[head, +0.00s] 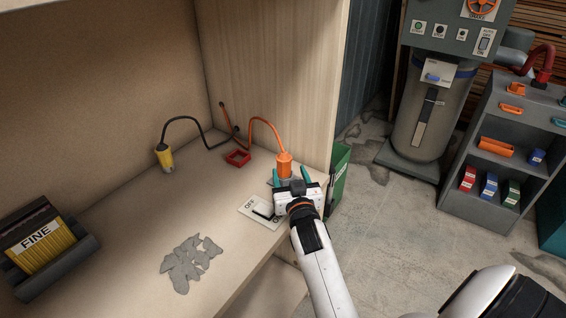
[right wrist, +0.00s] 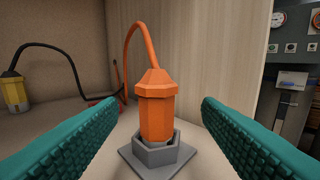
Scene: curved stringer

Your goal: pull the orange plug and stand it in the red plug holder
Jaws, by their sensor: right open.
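The orange plug (head: 284,164) stands upright near the right end of the wooden bench, its orange cable arching up and back to the wall. In the right wrist view the plug (right wrist: 156,105) sits in a grey hexagonal socket (right wrist: 158,156) on a square base. My right gripper (head: 290,178) is open, its teal fingers on either side of the plug with gaps, not touching it. The fingers also frame the plug in the right wrist view (right wrist: 160,120). The red plug holder (head: 237,158), a small square frame, lies on the bench left of the plug. My left gripper is not in view.
A yellow plug (head: 164,158) on a black cable stands further left. A white switch plate (head: 262,211) marked OFF lies in front of the orange plug. Grey flakes (head: 190,262) and a FINE box (head: 42,245) are on the bench. The wooden side panel (head: 285,80) rises close behind the plug.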

